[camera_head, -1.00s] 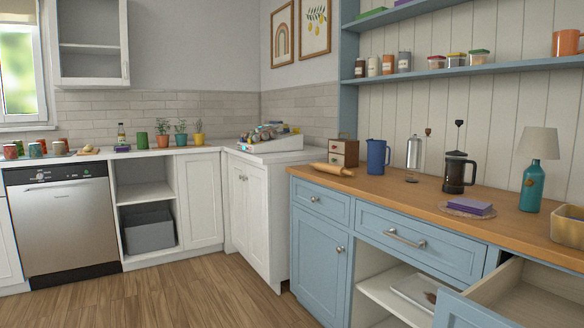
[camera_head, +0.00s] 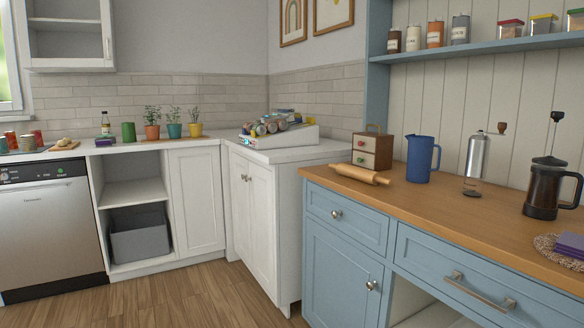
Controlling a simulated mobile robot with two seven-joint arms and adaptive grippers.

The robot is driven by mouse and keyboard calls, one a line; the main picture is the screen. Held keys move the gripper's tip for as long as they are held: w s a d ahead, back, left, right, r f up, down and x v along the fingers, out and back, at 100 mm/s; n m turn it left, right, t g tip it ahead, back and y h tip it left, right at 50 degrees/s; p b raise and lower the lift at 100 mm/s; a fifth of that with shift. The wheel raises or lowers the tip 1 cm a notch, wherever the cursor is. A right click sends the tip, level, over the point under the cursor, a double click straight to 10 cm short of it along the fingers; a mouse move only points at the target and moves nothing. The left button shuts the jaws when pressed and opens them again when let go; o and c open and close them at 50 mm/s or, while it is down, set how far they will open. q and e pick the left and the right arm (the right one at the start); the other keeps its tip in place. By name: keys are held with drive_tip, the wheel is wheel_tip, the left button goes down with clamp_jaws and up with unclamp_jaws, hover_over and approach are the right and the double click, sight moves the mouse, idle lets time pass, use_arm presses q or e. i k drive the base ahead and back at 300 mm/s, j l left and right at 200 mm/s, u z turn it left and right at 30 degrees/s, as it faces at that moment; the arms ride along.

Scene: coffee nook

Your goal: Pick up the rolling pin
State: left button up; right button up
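The rolling pin (camera_head: 358,174) is light wood with a thick barrel and thin handles. It lies on the wooden top of the blue counter (camera_head: 430,210), near that counter's far left end, slanting a little down to the right. It lies in front of a small chest with drawers and to the left of a blue pitcher. Nothing covers it. Neither of my grippers shows in the head view.
Near the pin stand the small drawer chest (camera_head: 373,150), the blue pitcher (camera_head: 422,159), a glass-and-metal grinder (camera_head: 476,158) and a French press (camera_head: 546,188). A white cabinet (camera_head: 262,215) adjoins at left. The wooden floor (camera_head: 200,300) in front is clear.

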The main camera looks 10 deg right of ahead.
sight(371, 178)
drive_tip(key=i+j+z, duration=0.1)
drive_tip(key=i, duration=0.35)
drive_tip(key=i+j+z, duration=0.15)
drive_tip(key=i, duration=0.35)
drive_tip(key=i+j+z, duration=0.1)
drive_tip(key=i, duration=0.35)
drive_tip(key=j, duration=0.1)
